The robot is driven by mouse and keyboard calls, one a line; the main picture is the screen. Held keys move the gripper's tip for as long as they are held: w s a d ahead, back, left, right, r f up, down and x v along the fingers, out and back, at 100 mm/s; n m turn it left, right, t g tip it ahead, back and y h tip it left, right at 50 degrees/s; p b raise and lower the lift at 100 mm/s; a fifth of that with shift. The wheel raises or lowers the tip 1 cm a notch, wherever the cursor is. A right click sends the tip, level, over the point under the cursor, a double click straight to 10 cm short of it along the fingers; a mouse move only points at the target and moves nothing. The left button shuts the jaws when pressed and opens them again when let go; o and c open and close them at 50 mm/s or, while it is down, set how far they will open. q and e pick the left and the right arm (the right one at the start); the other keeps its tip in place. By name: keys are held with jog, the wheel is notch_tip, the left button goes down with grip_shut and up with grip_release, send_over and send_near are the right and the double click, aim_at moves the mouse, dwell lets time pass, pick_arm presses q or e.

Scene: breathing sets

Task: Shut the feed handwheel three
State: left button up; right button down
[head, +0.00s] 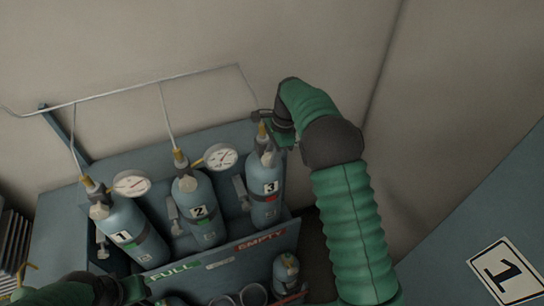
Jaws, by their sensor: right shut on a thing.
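Cylinder three (265,205) is a blue-grey bottle with a black "3" label and a red mark, standing at the right of a row in the rack. A brass fitting (262,132) stands on its top. My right gripper (275,130) is at the valve on top of this cylinder, shut on what appears to be handwheel three; the wheel itself is mostly hidden by the gripper. My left gripper (135,290) is low at the left, in front of the rack; its jaw opening is unclear.
Cylinders one (125,235) and two (200,212) have green marks and gauges (220,157). A thin pipe (150,87) runs along the wall. The rack front (225,262) reads FULL and EMPTY. Another small cylinder (287,272) stands below.

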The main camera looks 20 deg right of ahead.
jog(key=shift+w+r, duration=0.2)
jog(key=shift+r, duration=0.05)
jog(key=c, duration=1.6)
grip_release()
jog(key=shift+c, duration=0.2)
jog(key=shift+o, duration=0.4)
jog(key=shift+f, duration=0.1)
jog(key=shift+d+r+b, duration=0.1)
jog(key=shift+r+b, duration=0.2)
jog(key=b+v, duration=0.1)
jog(key=v, duration=0.5)
jog(key=shift+d+r+b, duration=0.1)
jog(key=shift+b, duration=0.25)
jog(key=v, duration=0.9)
jog(key=shift+r+p, duration=0.4)
